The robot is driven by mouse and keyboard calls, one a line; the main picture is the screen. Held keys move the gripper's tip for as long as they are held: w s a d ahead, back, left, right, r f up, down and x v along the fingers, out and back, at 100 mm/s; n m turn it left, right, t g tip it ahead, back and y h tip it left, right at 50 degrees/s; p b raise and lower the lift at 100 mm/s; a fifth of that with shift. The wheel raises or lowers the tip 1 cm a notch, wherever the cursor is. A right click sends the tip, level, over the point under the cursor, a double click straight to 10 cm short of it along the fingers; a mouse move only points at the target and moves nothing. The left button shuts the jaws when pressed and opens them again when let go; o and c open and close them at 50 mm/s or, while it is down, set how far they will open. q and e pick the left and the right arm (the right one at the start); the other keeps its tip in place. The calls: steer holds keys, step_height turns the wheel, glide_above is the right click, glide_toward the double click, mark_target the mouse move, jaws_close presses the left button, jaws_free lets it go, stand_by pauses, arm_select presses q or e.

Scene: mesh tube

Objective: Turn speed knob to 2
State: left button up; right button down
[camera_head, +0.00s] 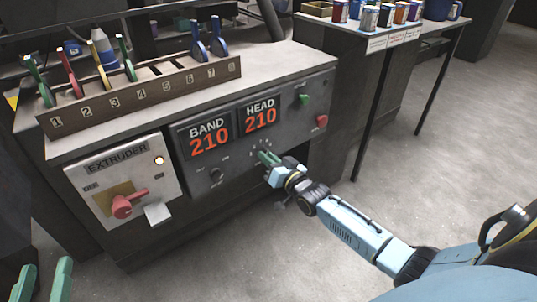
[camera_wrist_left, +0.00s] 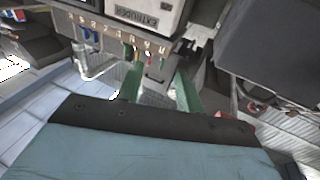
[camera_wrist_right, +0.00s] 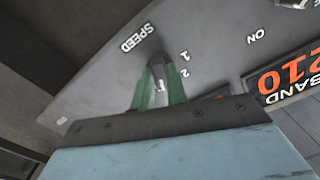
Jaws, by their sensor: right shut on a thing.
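The speed knob (camera_wrist_right: 156,62) is a small dark knob on the grey panel, in the right wrist view below the printed word SPEED and beside the marks 1 and 2. My right gripper (camera_wrist_right: 158,88) is shut on it, its green fingers on either side. Its pointer is mostly hidden, so I cannot tell its setting. In the head view my right gripper (camera_head: 268,158) is at the dial under the HEAD 210 display (camera_head: 260,114). My left gripper (camera_head: 42,280) is open and empty at the bottom left; its parted fingers also show in the left wrist view (camera_wrist_left: 158,90).
Another dark knob (camera_head: 216,175) sits below the BAND display (camera_head: 209,137). Left of it is the extruder box (camera_head: 95,178) with a red switch (camera_head: 128,204). Green (camera_head: 303,99) and red (camera_head: 321,121) buttons are at the panel's right. A numbered tool rack (camera_head: 150,98) stands on top.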

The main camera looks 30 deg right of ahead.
arm_select(q)
steer(key=s+a+f+g+y+p, duration=0.2)
steer(key=s+a+f+g, duration=0.1)
steer(key=s+f+g, duration=0.2)
steer(key=s+a+f+g+y+p, duration=0.2)
steer(key=s+a+f+g, duration=0.1)
steer(key=s+f+g, duration=0.2)
steer(key=shift+s+f+n+g, duration=0.25)
steer(key=shift+f+g, duration=0.95)
steer(key=shift+f, duration=1.2)
arm_select(e)
steer(key=shift+n, duration=6.2)
arm_select(q)
steer(key=shift+a, duration=0.1)
arm_select(e)
steer(key=c, duration=1.4)
jaws_free()
